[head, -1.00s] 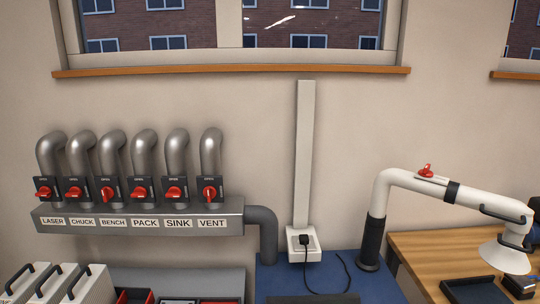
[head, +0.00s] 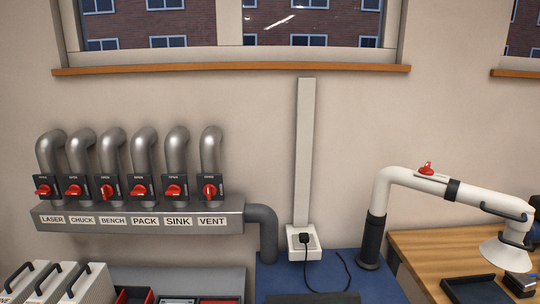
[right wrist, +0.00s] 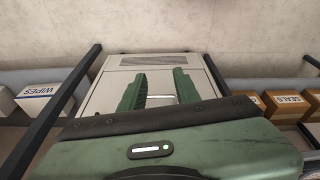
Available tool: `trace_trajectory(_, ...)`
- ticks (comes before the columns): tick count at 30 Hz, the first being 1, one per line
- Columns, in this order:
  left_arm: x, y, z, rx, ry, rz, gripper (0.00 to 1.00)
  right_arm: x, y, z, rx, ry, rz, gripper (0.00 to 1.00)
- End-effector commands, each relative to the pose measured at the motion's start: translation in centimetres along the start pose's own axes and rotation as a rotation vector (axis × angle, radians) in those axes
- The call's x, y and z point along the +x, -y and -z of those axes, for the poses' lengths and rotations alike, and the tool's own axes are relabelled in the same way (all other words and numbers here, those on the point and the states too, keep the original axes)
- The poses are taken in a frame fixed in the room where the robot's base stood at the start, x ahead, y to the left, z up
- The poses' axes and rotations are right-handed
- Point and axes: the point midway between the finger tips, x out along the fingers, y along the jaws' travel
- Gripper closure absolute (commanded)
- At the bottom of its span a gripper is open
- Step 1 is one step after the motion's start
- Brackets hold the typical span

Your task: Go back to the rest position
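My right gripper (right wrist: 160,88) shows in the right wrist view as two green fingers standing apart, open, with nothing held between them. A pale grey cabinet or panel (right wrist: 108,78) with a vent slot lies beyond the fingers, and a thin metal bar shows between them; I cannot tell how far off it is. Neither gripper shows in the head view, and my left gripper is in no view.
In the head view a grey manifold (head: 138,236) with labelled red valves is on the wall. A white extraction arm (head: 430,183) stands at right by a wooden bench (head: 440,248). The wrist view shows a WIPES box (right wrist: 36,92) and a SEALS box (right wrist: 283,101).

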Motion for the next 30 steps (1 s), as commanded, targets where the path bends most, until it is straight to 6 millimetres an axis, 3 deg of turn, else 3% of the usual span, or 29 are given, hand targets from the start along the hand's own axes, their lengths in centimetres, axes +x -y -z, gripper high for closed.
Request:
trace_trajectory(1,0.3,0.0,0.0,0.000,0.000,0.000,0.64,2.8,0.1,-1.5,-0.002,0.021,0.002,0.68)
trace_trajectory(6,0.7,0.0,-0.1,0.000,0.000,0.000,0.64,10.9,0.5,-6.9,-0.010,0.060,0.006,0.68)
trace_trajectory(12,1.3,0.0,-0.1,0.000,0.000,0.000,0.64,17.7,0.9,-15.2,-0.021,0.106,0.012,0.68)
trace_trajectory(18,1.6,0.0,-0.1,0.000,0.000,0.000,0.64,20.7,0.9,-22.5,-0.030,0.137,0.014,0.68)
trace_trajectory(21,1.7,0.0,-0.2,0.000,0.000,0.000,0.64,21.1,0.9,-24.5,-0.033,0.145,0.015,0.68)
trace_trajectory(24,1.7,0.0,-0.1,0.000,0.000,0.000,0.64,21.2,0.9,-25.6,-0.034,0.149,0.015,0.68)
trace_trajectory(30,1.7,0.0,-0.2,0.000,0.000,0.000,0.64,21.2,0.9,-25.7,-0.034,0.149,0.015,0.68)
